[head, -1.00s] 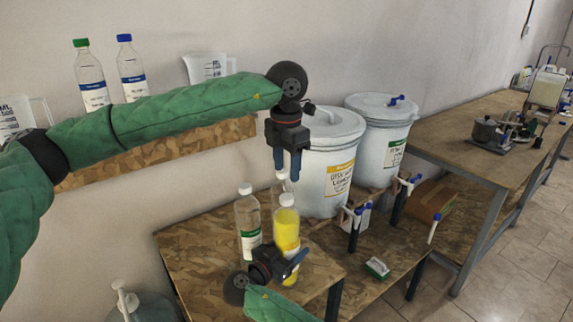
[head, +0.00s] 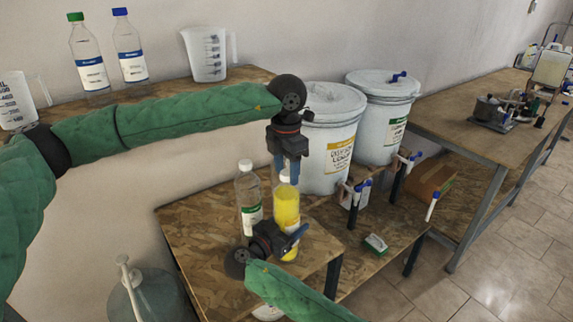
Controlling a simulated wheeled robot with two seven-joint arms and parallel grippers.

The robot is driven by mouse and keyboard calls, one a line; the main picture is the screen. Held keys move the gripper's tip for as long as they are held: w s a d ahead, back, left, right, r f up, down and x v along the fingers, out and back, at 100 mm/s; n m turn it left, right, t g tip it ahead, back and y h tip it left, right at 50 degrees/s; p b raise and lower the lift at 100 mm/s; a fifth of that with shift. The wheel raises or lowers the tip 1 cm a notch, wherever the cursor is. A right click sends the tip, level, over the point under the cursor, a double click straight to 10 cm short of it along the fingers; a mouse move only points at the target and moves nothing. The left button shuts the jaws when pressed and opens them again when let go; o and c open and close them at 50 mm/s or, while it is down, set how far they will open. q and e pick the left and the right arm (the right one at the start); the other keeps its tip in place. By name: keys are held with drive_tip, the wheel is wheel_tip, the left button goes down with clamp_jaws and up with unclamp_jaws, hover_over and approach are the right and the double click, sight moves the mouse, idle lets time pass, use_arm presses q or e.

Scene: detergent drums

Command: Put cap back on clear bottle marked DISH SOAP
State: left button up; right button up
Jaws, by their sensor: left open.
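A clear bottle (head: 249,208) with a green-and-white label stands upright on the low wooden table. A white cap (head: 245,165) shows on its top; its label is too small to read. A yellow-filled bottle (head: 287,207) with a white top stands just right of it. My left gripper (head: 288,178) is open, fingers down, in line with the yellow bottle's top; whether it touches is unclear, and anything behind is hidden. My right gripper (head: 298,240) is low in front of the yellow bottle, fingers pointing right; its grip is unclear.
Two white lidded drums (head: 328,140) (head: 382,115) stand behind, with taps (head: 352,192) below. A wall shelf (head: 190,93) holds two capped bottles (head: 90,60) (head: 129,50) and measuring jugs (head: 206,55). A green-and-white block (head: 376,243) lies on the lower table. A long workbench (head: 450,130) is at right.

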use_arm(q)
drive_tip(key=shift+c, duration=0.2)
drive_tip(key=c, duration=1)
drive_tip(key=o, duration=1.1)
drive_tip(key=shift+o, duration=0.2)
drive_tip(key=shift+r, duration=0.1)
wheel_tip(320, 180, up, 12)
